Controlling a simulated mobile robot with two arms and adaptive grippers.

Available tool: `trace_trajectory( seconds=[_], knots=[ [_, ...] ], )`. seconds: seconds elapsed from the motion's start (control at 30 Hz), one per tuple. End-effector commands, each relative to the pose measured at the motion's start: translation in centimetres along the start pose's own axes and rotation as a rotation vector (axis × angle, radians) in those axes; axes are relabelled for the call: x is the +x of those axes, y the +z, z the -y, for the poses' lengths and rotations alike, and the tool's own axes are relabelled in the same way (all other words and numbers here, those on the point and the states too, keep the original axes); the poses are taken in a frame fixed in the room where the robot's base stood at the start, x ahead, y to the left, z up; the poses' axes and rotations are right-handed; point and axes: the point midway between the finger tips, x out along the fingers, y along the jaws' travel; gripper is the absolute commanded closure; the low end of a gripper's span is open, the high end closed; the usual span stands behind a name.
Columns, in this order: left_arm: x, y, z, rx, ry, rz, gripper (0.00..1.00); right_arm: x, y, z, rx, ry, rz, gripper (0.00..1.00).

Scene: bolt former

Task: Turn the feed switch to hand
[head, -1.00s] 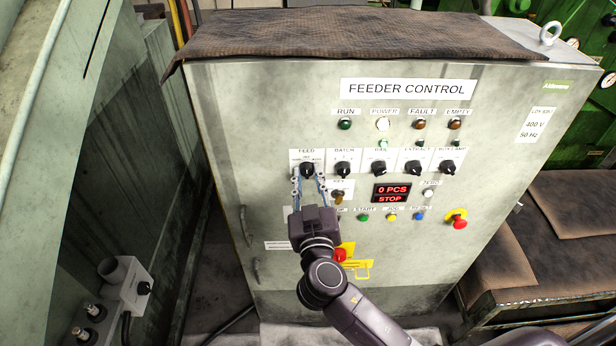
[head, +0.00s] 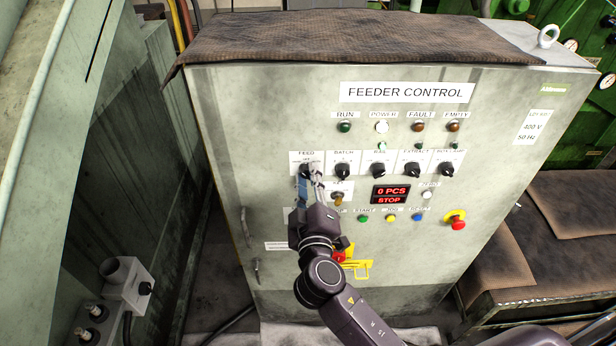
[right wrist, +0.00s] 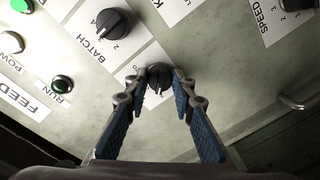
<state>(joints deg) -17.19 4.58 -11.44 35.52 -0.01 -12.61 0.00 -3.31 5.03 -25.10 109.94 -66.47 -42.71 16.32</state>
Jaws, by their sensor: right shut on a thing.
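The feed switch (head: 305,169) is a black rotary knob under the FEED label, at the left end of the switch row on the grey feeder control cabinet (head: 240,130). My right gripper (head: 310,178) reaches up to it from below and is shut on the knob. In the right wrist view the knob (right wrist: 159,76) sits between the two blue-padded fingertips (right wrist: 159,88). The fingers partly cover its small label, so I cannot read which position it points to. My left gripper is not in view.
The batch switch (head: 343,170) is close beside, on the right. A key switch (head: 338,198) is just below and right of my fingers. A red knob on a yellow plate (head: 357,268) is near my wrist. An emergency stop (head: 457,222) is farther right.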

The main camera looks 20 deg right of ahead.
Motion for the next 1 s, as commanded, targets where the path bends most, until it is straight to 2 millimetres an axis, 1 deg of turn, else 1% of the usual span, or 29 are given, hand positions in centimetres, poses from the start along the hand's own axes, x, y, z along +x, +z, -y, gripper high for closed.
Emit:
trace_trajectory(
  seconds=[0.3, 0.77, 0.8, 0.93, 1.0],
  knots=[
    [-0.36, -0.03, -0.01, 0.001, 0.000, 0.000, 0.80, 0.00, -0.11, -0.06, -0.093, 0.000, 0.004, 1.00],
    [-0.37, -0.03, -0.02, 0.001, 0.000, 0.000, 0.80, 0.00, -0.08, -0.05, -0.106, 0.000, 0.005, 1.00],
    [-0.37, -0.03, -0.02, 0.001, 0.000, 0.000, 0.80, 0.00, -0.08, -0.05, -0.105, 0.000, 0.005, 0.72],
    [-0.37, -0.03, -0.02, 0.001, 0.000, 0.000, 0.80, 0.00, -0.07, -0.04, -0.105, 0.000, 0.005, 0.59],
    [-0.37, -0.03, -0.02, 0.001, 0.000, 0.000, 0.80, 0.00, -0.06, -0.04, -0.104, 0.000, 0.005, 0.59]
  ],
)
